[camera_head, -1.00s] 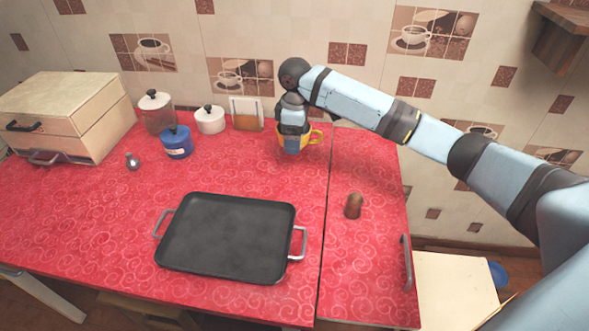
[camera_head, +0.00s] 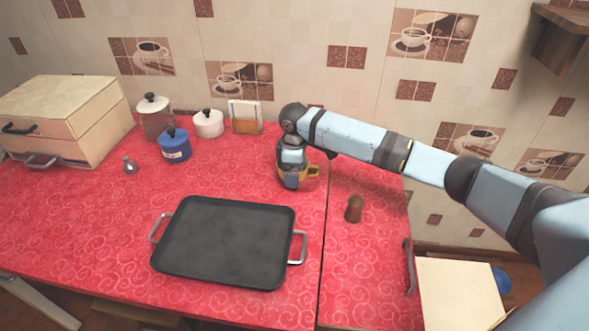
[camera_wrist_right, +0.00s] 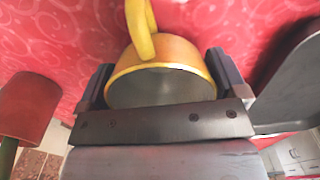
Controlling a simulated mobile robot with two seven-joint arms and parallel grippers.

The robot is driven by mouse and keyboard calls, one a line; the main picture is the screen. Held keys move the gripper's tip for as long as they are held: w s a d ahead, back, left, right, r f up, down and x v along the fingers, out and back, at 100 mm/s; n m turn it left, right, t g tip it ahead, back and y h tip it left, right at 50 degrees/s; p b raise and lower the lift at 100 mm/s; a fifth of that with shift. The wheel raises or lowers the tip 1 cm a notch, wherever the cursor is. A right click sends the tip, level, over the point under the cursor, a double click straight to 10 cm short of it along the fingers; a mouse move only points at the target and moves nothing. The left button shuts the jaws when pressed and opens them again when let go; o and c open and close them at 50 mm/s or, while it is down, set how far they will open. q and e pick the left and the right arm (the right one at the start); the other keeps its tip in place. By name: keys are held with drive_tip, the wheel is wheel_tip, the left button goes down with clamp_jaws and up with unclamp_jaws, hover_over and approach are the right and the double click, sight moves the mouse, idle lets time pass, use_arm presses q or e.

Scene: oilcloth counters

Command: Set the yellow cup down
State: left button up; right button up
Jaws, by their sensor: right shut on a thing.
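The yellow cup (camera_head: 312,172) is at my right gripper (camera_head: 291,183), over the red counter behind the black tray; the gripper hides much of it. In the right wrist view the cup (camera_wrist_right: 180,53) sits between the two dark fingers of my right gripper (camera_wrist_right: 165,88), which is shut on it. Its handle points to the top of that view. I cannot tell whether its base touches the counter. My left gripper is not in view.
The black tray (camera_head: 225,242) lies in front of the cup. A small brown shaker (camera_head: 354,208) stands to its right, past the counter seam. A blue canister (camera_head: 174,145), white pot (camera_head: 208,124) and napkin holder (camera_head: 245,118) stand behind left. Red cloth (camera_head: 225,168) left of the cup is clear.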

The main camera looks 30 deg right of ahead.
drive_tip(key=o, duration=0.7)
drive_tip(key=shift+f, duration=0.15)
wheel_tip(320, 180, up, 12)
drive_tip(key=p, duration=0.2)
drive_tip(key=shift+r, duration=0.2)
